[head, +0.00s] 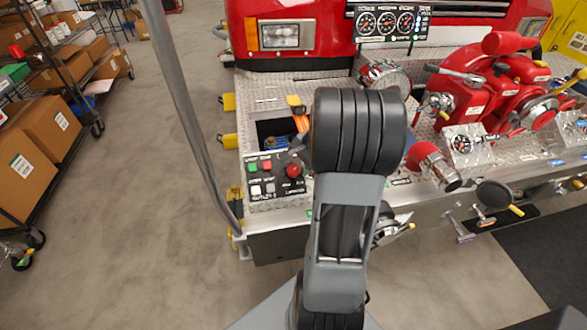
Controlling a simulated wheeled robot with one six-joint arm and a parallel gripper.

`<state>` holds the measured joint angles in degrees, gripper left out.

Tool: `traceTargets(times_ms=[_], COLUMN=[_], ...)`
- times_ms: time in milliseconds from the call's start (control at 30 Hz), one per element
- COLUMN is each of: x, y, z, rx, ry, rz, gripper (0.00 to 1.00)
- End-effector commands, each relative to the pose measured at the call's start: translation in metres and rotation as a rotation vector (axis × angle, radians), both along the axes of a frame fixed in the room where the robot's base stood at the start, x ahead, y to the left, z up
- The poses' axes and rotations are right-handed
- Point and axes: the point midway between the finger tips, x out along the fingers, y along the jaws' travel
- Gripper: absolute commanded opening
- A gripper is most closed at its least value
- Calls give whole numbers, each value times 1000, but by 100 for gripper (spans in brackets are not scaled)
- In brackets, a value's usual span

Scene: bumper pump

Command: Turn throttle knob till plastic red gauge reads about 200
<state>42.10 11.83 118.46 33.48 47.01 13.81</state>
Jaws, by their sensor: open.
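A control panel (262,203) on the left of the bumper carries several coloured buttons and a round red knob (293,171). I cannot read whether this is the throttle knob. A round gauge (461,146) sits on a metal plate at the right, beside the red pump (475,95). A dark panel of three gauges (392,22) stands at the back. Their needles and numbers are too small to read. My arm rises through the middle and covers part of the bumper right of the control panel.
A grey pole (176,100) slants down left of the bumper. A recess (275,130) with orange and blue items lies behind the control panel. Valve handles (493,197) stick out at the front right. Shelves with cardboard boxes (42,131) stand at left, with clear floor between.

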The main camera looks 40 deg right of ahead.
Motion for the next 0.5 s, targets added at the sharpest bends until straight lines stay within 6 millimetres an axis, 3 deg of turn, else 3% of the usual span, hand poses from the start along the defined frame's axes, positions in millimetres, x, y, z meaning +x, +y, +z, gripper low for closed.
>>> traceTargets(times_ms=[200, 500], x=[-15, -28], y=[-10, -17], z=[41, 72], rx=[-3, -1], ry=[-3, 0], rz=[-1, 0], gripper=[71, 71])
